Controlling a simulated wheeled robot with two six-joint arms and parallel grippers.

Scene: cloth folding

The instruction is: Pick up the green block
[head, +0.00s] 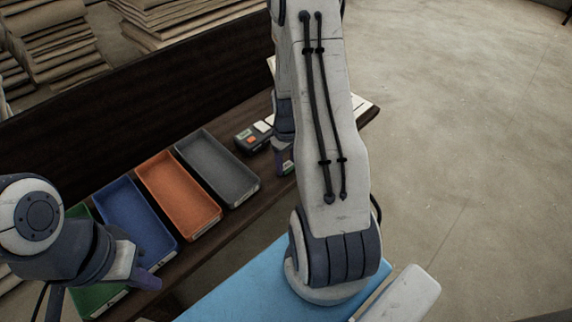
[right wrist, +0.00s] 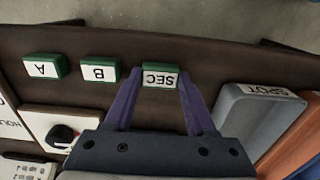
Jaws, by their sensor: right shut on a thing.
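In the head view, my right arm hides most of the right gripper (head: 284,160) and the blocks. My left gripper (head: 140,274) is at the lower left, by the blue tray; its jaw opening is not clear.
A grey tray (head: 248,194), an orange tray (head: 208,224), a blue tray (head: 164,254) and a green tray (head: 84,305) stand along the dark table (head: 235,237). A white box with a black knob (right wrist: 64,135) is close to the right gripper.

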